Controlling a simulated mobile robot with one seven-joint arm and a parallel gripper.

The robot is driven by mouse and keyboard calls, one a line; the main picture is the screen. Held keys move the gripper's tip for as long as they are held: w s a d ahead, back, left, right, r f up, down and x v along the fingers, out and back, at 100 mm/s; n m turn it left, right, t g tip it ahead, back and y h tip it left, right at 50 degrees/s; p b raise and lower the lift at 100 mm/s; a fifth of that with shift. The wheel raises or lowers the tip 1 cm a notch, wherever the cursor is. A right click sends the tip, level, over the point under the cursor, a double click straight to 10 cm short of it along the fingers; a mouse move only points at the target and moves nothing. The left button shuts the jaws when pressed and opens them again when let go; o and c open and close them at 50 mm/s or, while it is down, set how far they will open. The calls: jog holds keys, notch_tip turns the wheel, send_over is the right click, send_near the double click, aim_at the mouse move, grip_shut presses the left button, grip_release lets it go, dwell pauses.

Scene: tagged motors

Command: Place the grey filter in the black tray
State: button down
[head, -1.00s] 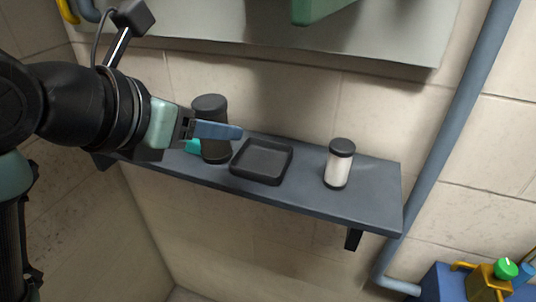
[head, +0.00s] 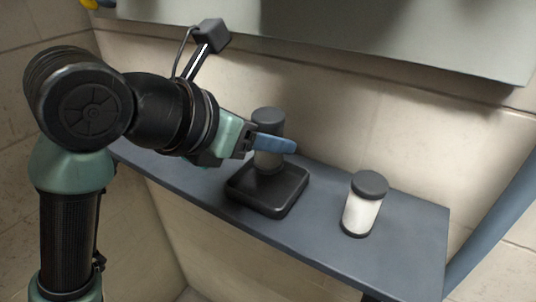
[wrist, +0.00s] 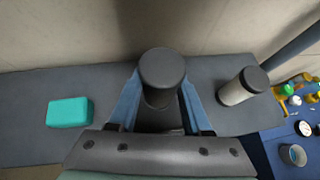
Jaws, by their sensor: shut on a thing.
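The grey filter (head: 268,118) is an upright cylinder with a dark grey cap. It stands over the black tray (head: 262,208), with its lower end within the tray's rim. I cannot tell whether it touches the tray floor. My gripper (head: 276,144) reaches in from the left and is shut on the filter's body, below the cap. In the wrist view the filter's round cap (wrist: 162,67) shows between the two blue fingers, and the tray below is mostly hidden by the gripper and filter.
A white cylinder with a black cap (head: 361,214) stands on the grey shelf (head: 405,235), right of the tray. A teal block (wrist: 69,112) lies on the shelf's left part in the wrist view. A wall is close behind. Blue pipe (head: 500,235) runs at far right.

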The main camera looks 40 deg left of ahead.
aim_at(258, 157)
jog(key=shift+f+b, duration=1)
jog(key=shift+f, duration=0.95)
jog(key=shift+f, duration=0.2)
jog(key=shift+c, duration=1.7)
grip_release()
jog(key=shift+r, duration=0.35)
jog(key=b+v, duration=0.1)
jog(key=v, duration=1)
jog(key=shift+s+r+b, duration=0.2)
jog(key=shift+s+b, duration=0.1)
jog(key=shift+s, duration=0.05)
